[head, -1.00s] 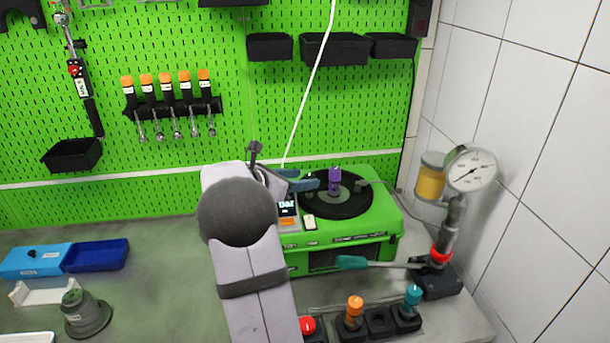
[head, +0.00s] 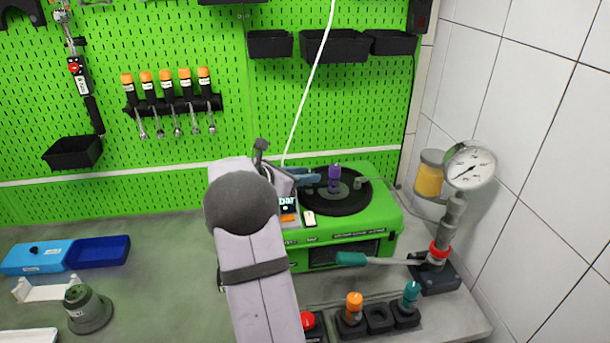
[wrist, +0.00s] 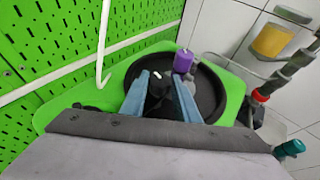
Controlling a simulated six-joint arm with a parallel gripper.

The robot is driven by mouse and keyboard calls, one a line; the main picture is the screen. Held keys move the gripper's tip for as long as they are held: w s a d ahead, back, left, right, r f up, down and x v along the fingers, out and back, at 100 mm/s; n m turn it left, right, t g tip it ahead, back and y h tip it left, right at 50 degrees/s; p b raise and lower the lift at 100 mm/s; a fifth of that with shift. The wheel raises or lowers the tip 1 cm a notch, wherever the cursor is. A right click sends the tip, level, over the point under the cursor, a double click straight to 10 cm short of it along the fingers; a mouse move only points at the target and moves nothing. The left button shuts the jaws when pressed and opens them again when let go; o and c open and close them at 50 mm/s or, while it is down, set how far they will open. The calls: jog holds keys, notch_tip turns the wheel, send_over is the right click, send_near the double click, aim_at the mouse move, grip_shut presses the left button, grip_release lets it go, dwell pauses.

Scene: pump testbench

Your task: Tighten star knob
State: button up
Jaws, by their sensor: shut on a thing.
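My gripper (head: 311,178) reaches over the green test bench (head: 385,217) beside its black round plate (head: 350,204). In the wrist view the two blue fingers (wrist: 160,82) close on a dark thing (wrist: 157,97) between them, which looks like the star knob; its lobes are not clear. In the head view the gripper and arm hide it. A purple cylinder (head: 334,174) stands on the black plate, just right of the fingertips, and shows in the wrist view (wrist: 183,61) just beyond the right finger, apart from the grip.
A pressure gauge (head: 470,168) on a post and a lever with a teal grip (head: 351,259) stand to the right. Orange (head: 354,302) and teal (head: 411,293) capped pieces sit in front. A white cable (head: 312,75) hangs behind the bench. Blue boxes (head: 97,252) lie at left.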

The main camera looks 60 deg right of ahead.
jog(key=shift+w+r+p, duration=0.1)
jog(key=shift+r+p, duration=0.05)
jog(key=shift+p, duration=0.25)
jog(key=m+g+p, duration=0.2)
jog(key=shift+w+d+g+y, duration=0.1)
jog(key=shift+w+g+y, duration=0.1)
jog(key=shift+g+y, duration=0.15)
jog(key=shift+w+m+g+y+p, duration=0.1)
jog(key=shift+m+g+y+p, duration=0.45)
jog(key=shift+m+g+p, duration=0.7)
jog(key=shift+d+m+g+y+p, duration=0.1)
jog(key=shift+m+g+y+p, duration=0.35)
jog(key=shift+m+p, duration=0.3)
jog(key=o, duration=1)
jog(key=shift+o, duration=0.2)
